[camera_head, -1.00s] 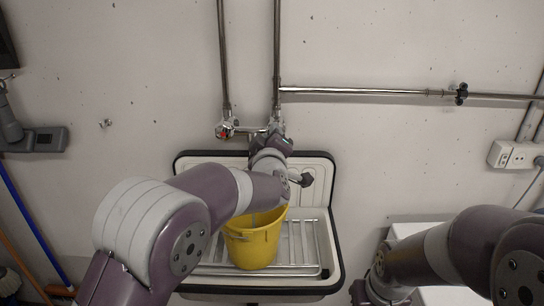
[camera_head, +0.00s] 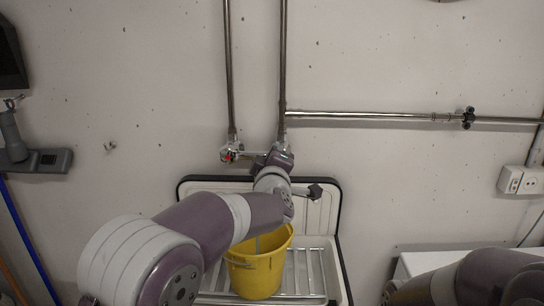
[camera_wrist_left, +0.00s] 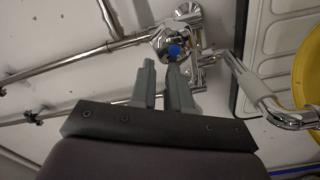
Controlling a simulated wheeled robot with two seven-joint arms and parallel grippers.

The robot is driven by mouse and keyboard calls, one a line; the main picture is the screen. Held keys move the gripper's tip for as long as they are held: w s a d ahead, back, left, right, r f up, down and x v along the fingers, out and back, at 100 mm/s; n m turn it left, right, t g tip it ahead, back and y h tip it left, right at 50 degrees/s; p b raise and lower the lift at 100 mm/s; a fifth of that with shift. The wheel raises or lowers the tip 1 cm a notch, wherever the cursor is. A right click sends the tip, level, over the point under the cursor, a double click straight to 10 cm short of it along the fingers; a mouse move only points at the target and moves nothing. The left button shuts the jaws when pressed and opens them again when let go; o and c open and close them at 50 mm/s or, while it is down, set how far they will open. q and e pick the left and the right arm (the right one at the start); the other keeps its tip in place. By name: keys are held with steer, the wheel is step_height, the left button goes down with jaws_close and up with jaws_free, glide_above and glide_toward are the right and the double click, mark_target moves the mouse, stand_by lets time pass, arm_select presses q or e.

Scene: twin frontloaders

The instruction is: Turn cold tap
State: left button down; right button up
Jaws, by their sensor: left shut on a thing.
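The cold tap knob (camera_wrist_left: 174,46), chrome with a blue cap, is on the wall mixer in the left wrist view. My left gripper (camera_wrist_left: 161,64) is closed at the knob, with its two grey fingertips against the near side of it. In the head view my left wrist (camera_head: 275,165) covers the right end of the mixer, so the cold knob is hidden there. The red-marked hot knob (camera_head: 230,154) shows at the mixer's left end. The right arm enters at lower right, but its gripper is out of the frame.
A yellow bucket (camera_head: 258,272) stands on the rack in the white sink (camera_head: 322,215) below the mixer. Metal pipes (camera_head: 230,75) run up the wall, and one runs right to a valve (camera_head: 468,118). A spout (camera_wrist_left: 262,100) extends toward the bucket.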

arm_select(q)
steer(key=shift+w+a+r+t, duration=0.1)
steer(key=shift+a+r+t, duration=0.1)
steer(key=shift+r, duration=0.45)
steer(key=shift+a+r+t, duration=0.1)
steer(key=shift+a+r, duration=0.05)
steer(key=shift+r, duration=0.45)
steer(key=c, duration=1.2)
jaws_free()
steer(key=shift+d, duration=0.15)
steer(key=o, duration=0.6)
steer(key=shift+d, duration=0.35)
steer(key=shift+o, duration=1.1)
steer(key=shift+d, duration=0.35)
steer(key=shift+a+f, duration=0.1)
steer(key=shift+f, duration=0.05)
arm_select(e)
steer(key=shift+s+d+r, duration=0.1)
steer(key=shift+s+d, duration=0.2)
steer(key=shift+d, duration=0.3)
arm_select(q)
steer(key=shift+a+f, duration=0.1)
steer(key=shift+f, duration=0.15)
